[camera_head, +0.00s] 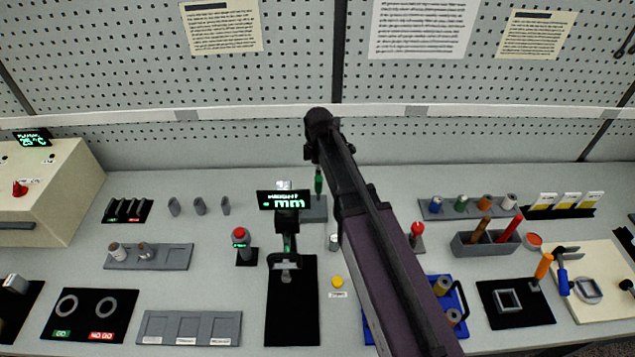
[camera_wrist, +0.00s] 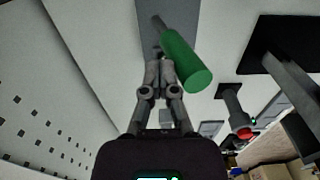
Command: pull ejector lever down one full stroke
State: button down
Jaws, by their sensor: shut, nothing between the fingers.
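A lever with a green cylindrical grip on a thin grey rod stands on a grey base plate (camera_head: 315,210); I take it to be the ejector lever. Its green grip (camera_head: 318,181) shows just left of my arm in the head view, behind the height display. In the wrist view the green grip (camera_wrist: 186,62) is large and tilted, just right of my fingertips. My gripper (camera_wrist: 159,68) is shut and empty, its tips close to the lever. I cannot tell whether they touch. In the head view my arm hides the gripper.
The black height gauge (camera_head: 291,305) with its lit display stands in front of the lever. A red-topped device (camera_head: 240,240) is to the left. A red-knobbed piece (camera_head: 417,229) and a blue tray (camera_head: 462,304) are right of my arm. The perforated wall (camera_head: 240,75) rises behind.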

aim_at(319, 181)
jog(key=shift+s, duration=0.55)
jog(key=shift+s+f, duration=0.1)
jog(key=shift+s, duration=0.1)
jog(key=shift+s+f, duration=0.15)
jog(key=shift+s, duration=0.55)
jog(key=shift+s+b, duration=0.1)
jog(key=shift+b, duration=0.2)
jog(key=shift+s+f+b, duration=0.3)
jog(key=shift+s+f, duration=0.05)
jog(key=shift+s, duration=0.35)
jog(key=shift+s+f, duration=0.1)
jog(key=shift+s, duration=0.05)
dwell(0.4)
jog(key=shift+s+f+b, duration=0.4)
jog(key=shift+s+b, duration=0.1)
jog(key=shift+s, duration=0.25)
dwell(0.4)
